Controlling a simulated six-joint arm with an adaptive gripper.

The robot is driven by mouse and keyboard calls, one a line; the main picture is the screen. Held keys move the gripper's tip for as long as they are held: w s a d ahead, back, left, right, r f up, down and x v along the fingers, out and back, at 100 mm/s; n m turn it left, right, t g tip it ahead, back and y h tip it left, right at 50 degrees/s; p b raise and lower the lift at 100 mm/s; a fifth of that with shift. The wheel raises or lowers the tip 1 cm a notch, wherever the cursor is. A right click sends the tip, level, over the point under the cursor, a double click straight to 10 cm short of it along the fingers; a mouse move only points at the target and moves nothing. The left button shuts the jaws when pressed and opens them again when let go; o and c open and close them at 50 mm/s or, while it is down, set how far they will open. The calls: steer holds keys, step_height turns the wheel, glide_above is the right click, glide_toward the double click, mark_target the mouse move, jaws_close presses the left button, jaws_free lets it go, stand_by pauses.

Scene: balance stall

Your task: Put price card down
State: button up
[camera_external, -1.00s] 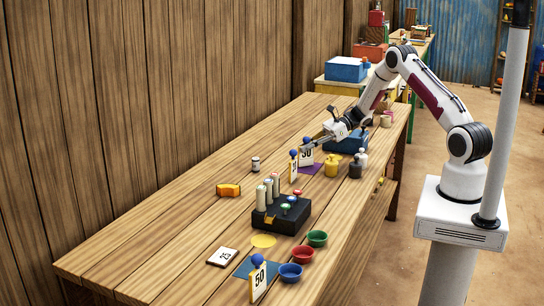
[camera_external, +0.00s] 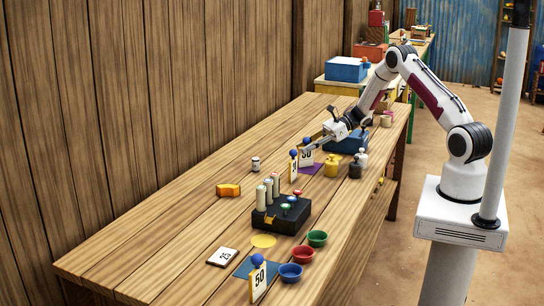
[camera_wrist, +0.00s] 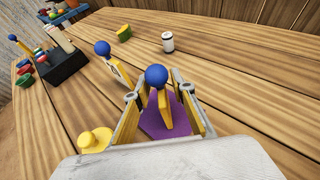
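My gripper (camera_wrist: 158,92) is open around a yellow-edged price card (camera_wrist: 165,108) with a blue ball (camera_wrist: 156,76) on top. Gaps show between the card and both fingers in the wrist view. The card seems to stand upright on a purple mat (camera_wrist: 178,122); its foot is partly hard to see. In the external view the card (camera_external: 307,158), marked 50, is partly behind the gripper fingers, above the purple mat (camera_external: 311,169). A second blue-topped card (camera_external: 294,168) stands just left of it, outside the fingers; it also shows in the wrist view (camera_wrist: 118,72).
Yellow (camera_external: 332,167) and dark (camera_external: 355,169) weights stand to the right of the mat. A blue box (camera_external: 345,143) is behind. A black block with pegs (camera_external: 280,215) is nearer the front.

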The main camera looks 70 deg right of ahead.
steer(key=v, duration=1.2)
stand_by(0.5)
steer(key=w+r+m+t+h, duration=0.2)
steer(key=w+r+m+h, duration=0.1)
steer(key=w+r+m, duration=0.3)
steer(key=w+r+m+t+h, duration=0.1)
steer(key=w+r+m+h, duration=0.25)
steer(key=r, duration=0.45)
steer(key=s+a+r+m+h, duration=0.2)
steer(key=r+m+h, duration=0.1)
steer(key=r+m, duration=0.35)
steer(key=s+a+r+m+h, duration=0.2)
steer(key=s+r+m+h, duration=0.1)
steer(key=r+m, duration=0.3)
steer(key=s+a+f+m+g+y, duration=0.1)
steer(key=s+a+f+m+g, duration=0.1)
steer(key=s+a+m, duration=0.5)
steer(key=s+a+f+m+g+y, duration=0.1)
steer(key=s+a+m, duration=0.6)
steer(key=s, duration=0.9)
steer(key=s+a+f+m+g+y, duration=0.1)
steer(key=s+a+f+m+g, duration=0.2)
steer(key=s+a+f+m, duration=0.2)
steer(key=s+a+m, duration=0.2)
steer(key=s+m, duration=0.2)
steer(key=s, duration=0.2)
steer(key=shift+s+a+f+g, duration=0.25)
steer(key=shift+a+f+g, duration=0.05)
steer(key=shift+a+g, duration=0.1)
